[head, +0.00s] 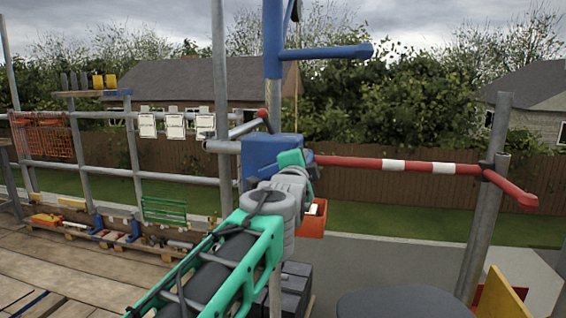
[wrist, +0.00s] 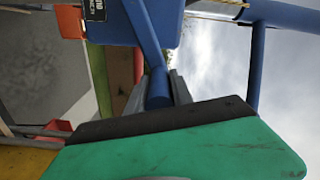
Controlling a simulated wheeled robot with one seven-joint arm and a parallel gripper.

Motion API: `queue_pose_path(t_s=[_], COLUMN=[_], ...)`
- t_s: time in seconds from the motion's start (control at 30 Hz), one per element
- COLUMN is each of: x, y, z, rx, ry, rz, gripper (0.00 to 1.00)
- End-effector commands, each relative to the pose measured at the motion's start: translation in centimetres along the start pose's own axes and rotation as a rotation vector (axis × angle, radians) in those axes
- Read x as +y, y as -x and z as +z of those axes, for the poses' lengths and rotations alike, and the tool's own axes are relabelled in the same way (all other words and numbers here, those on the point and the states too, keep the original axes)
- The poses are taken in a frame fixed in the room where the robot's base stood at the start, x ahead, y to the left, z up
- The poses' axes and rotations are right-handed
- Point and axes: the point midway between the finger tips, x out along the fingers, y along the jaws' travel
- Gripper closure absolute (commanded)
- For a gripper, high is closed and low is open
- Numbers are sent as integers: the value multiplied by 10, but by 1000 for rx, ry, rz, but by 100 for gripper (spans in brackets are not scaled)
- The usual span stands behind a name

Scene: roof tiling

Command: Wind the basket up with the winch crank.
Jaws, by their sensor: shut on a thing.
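The blue winch box (head: 262,152) is fixed on the blue post (head: 272,50), and it fills the top of the wrist view (wrist: 112,25). The blue crank arm (wrist: 146,35) runs down from it to a blue crank handle (wrist: 159,88). My gripper (wrist: 158,92) has its grey fingers closed around that handle. In the head view my gripper (head: 290,172) is at the winch, and my wrist hides the crank. An orange basket (head: 312,222) with something white in it shows just right of my wrist. A rope (head: 296,95) hangs above it.
A blue jib (head: 325,52) sticks out right from the post. A red-and-white rail (head: 400,165) runs right of the winch to grey posts. Plank decking (head: 70,265) lies at left, with a green crate (head: 164,210) beyond. Dark boxes (head: 290,288) are below the winch.

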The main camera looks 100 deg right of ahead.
Motion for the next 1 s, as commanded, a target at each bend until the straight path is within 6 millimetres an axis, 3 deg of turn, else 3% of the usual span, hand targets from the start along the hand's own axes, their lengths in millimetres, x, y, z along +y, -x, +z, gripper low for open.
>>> queue_pose_path(t_s=[0.13,0.63,0.67,0.9,1.0], x=[12,14,14,13,12], y=[-1,-1,-1,-1,-1], z=[-6,-5,-5,-5,-6], rx=[12,9,8,8,9], ry=[2,3,3,3,3], rz=[10,12,12,10,10], gripper=[100,100,71,52,51])
